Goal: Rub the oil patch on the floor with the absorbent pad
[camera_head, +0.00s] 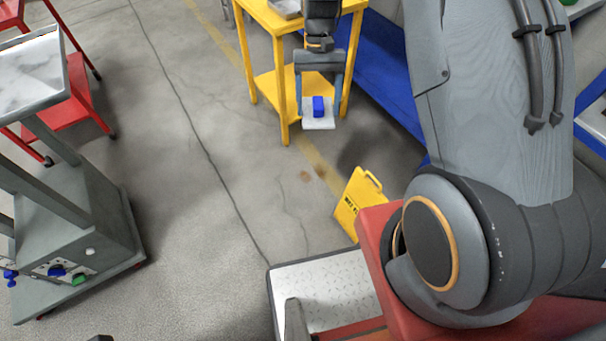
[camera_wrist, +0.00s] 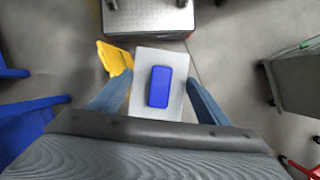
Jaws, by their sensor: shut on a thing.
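My gripper (camera_head: 318,97) is shut on the absorbent pad, a white slab (camera_head: 309,124) with a blue block on top. In the wrist view the pad (camera_wrist: 145,70) lies between my two fingers (camera_wrist: 158,97), its blue block facing the camera. The pad is held in front of the yellow table and appears to be above the floor. Small brown stains (camera_head: 305,176) on the concrete, below the pad in the head view, look like the oil patch. I cannot make out the patch in the wrist view.
A yellow floor sign (camera_head: 350,205) stands right of the stains, close to my base. A yellow table (camera_head: 263,85) stands behind the pad, with blue structure (camera_head: 380,75) to its right. The floor between is open.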

